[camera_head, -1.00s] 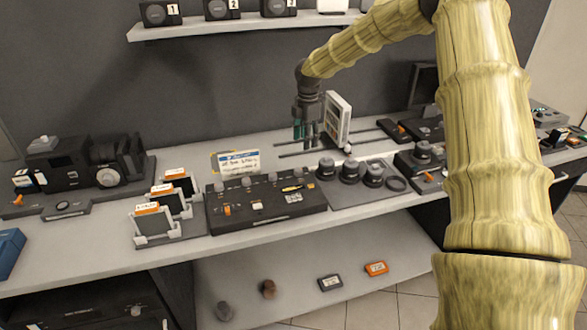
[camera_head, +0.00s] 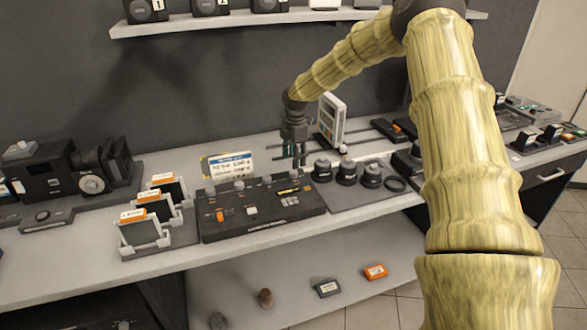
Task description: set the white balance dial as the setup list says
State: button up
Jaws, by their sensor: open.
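A black control console (camera_head: 265,221) with knobs along its back edge, an orange switch and several buttons lies on the bench. I cannot tell which knob is the white balance dial. The setup list appears to be the white card with a blue header (camera_head: 231,165) standing behind the console; its writing is too small to read. My gripper (camera_head: 294,160) points down above the bench, behind the right end of the console. It is open and holds nothing that I can see. A white upright panel (camera_head: 331,120) stands just right of it.
Several dark lens-like cylinders (camera_head: 346,172) stand on a mat right of the console. Framed filters with orange labels (camera_head: 146,229) stand to its left, by a black camera (camera_head: 50,172). Small items, including an orange box (camera_head: 375,272), lie on the lower shelf (camera_head: 300,305).

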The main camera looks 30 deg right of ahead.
aim_at(294, 171)
jog(key=shift+f+p, duration=0.8)
jog(key=shift+f, duration=2.15)
jog(key=shift+w, duration=0.1)
jog(key=c, duration=1)
